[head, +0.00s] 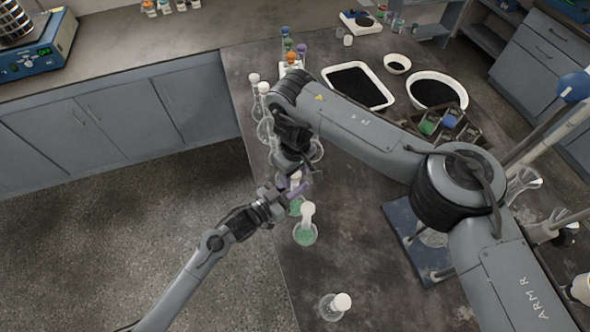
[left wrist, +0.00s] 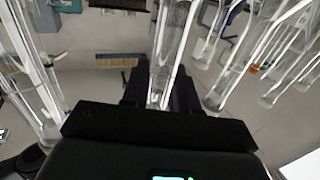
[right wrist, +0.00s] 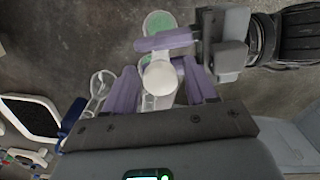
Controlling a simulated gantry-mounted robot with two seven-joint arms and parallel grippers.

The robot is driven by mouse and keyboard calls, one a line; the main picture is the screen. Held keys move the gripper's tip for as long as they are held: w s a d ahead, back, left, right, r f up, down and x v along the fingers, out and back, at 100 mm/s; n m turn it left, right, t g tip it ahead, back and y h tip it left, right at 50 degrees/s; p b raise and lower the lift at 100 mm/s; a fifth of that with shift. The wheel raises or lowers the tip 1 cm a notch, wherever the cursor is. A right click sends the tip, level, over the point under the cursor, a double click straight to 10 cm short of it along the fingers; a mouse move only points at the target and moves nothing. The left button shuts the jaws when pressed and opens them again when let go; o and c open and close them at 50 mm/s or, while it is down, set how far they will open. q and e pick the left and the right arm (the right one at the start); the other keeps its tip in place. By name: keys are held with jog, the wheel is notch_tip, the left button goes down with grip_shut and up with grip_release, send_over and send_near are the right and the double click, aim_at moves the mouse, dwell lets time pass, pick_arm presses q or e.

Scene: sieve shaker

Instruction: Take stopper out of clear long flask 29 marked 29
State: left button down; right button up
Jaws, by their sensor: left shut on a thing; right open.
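My left gripper (head: 290,190) is shut on the neck of a clear long-necked flask (left wrist: 170,50), which runs between its fingers in the left wrist view. No number can be read on it. A white round stopper (right wrist: 160,77) shows at the flask's top. My right gripper (right wrist: 162,88) is open, with its purple fingers on either side of the stopper in the right wrist view; whether they touch it I cannot tell. In the head view the right forearm and both grippers crowd this spot and partly hide the flask.
A flask with green contents and a white stopper (head: 305,232) stands just in front. Another stoppered flask (head: 334,306) stands near the front edge. More flasks (head: 264,104) stand behind. A black-filled tray (head: 390,103) and bowl (head: 464,100) are at the back.

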grip_shut()
jog(key=n, duration=1.2)
jog(key=shift+n, duration=0.3)
jog(key=n, duration=0.4)
jog(key=shift+r, duration=0.1)
jog(key=n, duration=0.4)
jog(key=shift+n, duration=0.4)
jog(key=n, duration=0.7)
